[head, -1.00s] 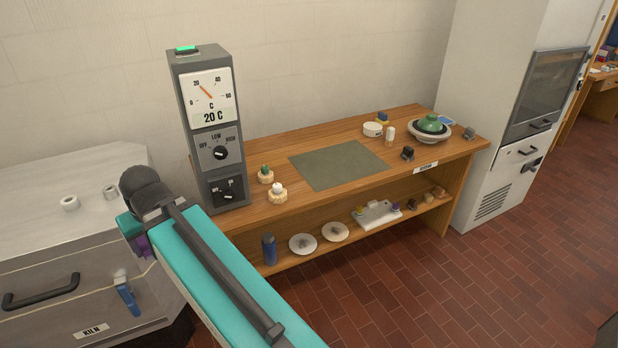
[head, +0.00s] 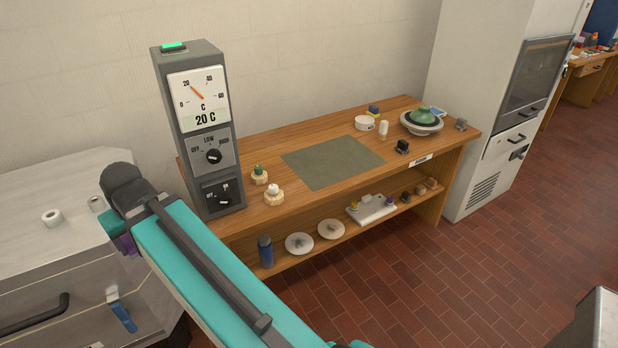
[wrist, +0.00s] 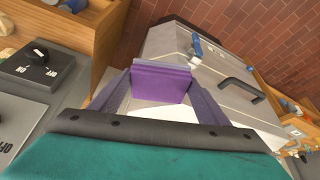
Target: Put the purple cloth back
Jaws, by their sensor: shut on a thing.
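The purple cloth (wrist: 162,84) shows in the wrist view as a folded, block-like piece. My gripper (wrist: 160,92) is shut on it, with one finger at each side. The cloth is held over the grey kiln in that view; I cannot tell how high above it. In the head view a small purple patch (head: 127,244) shows below the end of my arm, mostly hidden by the arm. I cannot tell there whether it is cloth or finger.
The kiln (head: 50,275) stands at left, with a black handle and blue latch.

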